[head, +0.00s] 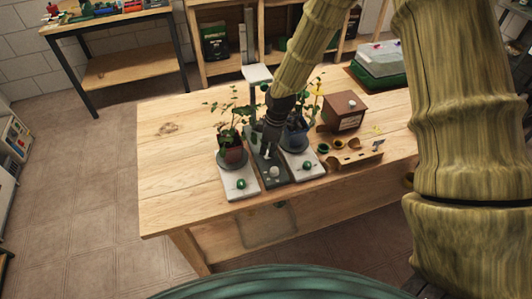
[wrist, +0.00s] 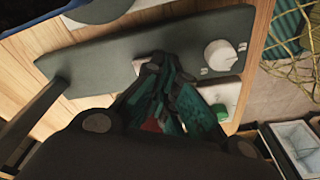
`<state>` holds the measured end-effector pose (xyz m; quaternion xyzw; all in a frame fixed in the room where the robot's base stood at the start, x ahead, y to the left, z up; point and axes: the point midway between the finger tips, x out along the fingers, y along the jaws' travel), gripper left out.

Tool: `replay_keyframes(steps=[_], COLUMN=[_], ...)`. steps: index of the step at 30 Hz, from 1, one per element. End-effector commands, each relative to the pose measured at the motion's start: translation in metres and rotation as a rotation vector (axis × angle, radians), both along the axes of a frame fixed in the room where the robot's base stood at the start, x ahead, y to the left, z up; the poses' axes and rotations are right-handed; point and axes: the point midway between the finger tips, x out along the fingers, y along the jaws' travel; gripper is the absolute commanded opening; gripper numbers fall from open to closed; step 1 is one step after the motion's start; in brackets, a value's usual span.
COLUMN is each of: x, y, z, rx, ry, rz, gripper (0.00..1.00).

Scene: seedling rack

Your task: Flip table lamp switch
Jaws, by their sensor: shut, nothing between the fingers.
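The table lamp's long grey-green base (head: 268,180) lies on the wooden table between two potted plants. Its pale head (head: 257,74) shows behind my arm, and its dark post (wrist: 30,122) rises at the left of the wrist view. A round white knob (wrist: 221,53) sits near one end of the base, and it also shows in the head view (head: 275,171). A small pale switch plate (wrist: 141,64) is partly hidden by my fingertips. My gripper (head: 270,149) is shut and empty, pointing down, with its tips (wrist: 155,62) right at this plate. I cannot tell whether they touch.
White slabs with green knobs (head: 240,184) (head: 307,167) flank the base and carry the left plant (head: 233,150) and right plant (head: 296,137). A brown wooden box (head: 343,111) and a small wooden rack (head: 357,154) stand to the right. The table's left part is clear.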

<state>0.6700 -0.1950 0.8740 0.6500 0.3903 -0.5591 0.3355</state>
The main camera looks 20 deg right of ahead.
Motion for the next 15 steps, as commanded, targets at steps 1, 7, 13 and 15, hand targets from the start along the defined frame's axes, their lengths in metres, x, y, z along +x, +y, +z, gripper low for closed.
replay_keyframes(steps=[1,7,13,15], x=[0.0000,0.0000,0.0000,0.0000], y=[-0.0001,0.0000,0.0000,0.0000], z=[-0.0009,-0.0032,-0.0056,-0.0064], rx=[0.000,0.000,0.000,0.000], ry=[0.000,0.000,0.000,0.000], rz=[0.000,0.000,0.000,0.000], gripper=[0.00,0.00,0.00,0.00])
